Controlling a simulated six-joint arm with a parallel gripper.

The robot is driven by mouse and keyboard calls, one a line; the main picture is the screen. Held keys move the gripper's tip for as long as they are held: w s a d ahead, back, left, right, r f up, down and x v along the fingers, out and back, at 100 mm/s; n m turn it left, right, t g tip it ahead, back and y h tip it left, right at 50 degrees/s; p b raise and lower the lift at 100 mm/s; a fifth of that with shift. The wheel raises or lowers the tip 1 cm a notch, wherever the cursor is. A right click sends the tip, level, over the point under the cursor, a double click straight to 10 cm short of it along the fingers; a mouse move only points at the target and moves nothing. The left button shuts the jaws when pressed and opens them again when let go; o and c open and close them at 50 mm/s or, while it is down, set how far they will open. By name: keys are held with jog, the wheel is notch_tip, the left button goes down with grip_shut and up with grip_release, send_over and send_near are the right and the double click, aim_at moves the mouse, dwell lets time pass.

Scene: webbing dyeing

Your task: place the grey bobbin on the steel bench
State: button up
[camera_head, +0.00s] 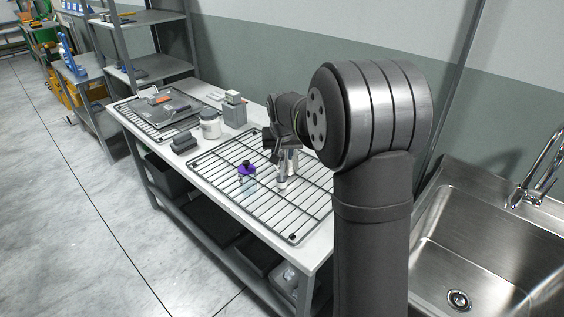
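My gripper (288,168) points down over the wire rack (222,158) on the near part of the bench. A small pale cylindrical piece (282,183) shows at its fingertips; I cannot tell if it is the grey bobbin, or whether it is held or only behind the fingers. The bench (322,243) has a pale top and a grey frame. No thing in view is clearly recognisable as a grey bobbin. My arm covers the bench's right end.
A purple-topped clear bottle (246,171) stands on the rack, left of my gripper. A white jar (210,124), a grey block-shaped container (234,112) and dark grey blocks (183,142) stand farther back. A sink (470,255) is at the right.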

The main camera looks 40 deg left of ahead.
jog(key=shift+o, duration=0.5)
jog(key=v, duration=0.5)
jog(key=t+y, duration=0.7)
send_near(281, 154)
jog(key=shift+f+x, duration=0.15)
jog(key=shift+x, duration=2.8)
jog(key=shift+f+x, duration=0.1)
jog(key=shift+x, duration=2.85)
jog(key=shift+d, duration=0.15)
grip_shut()
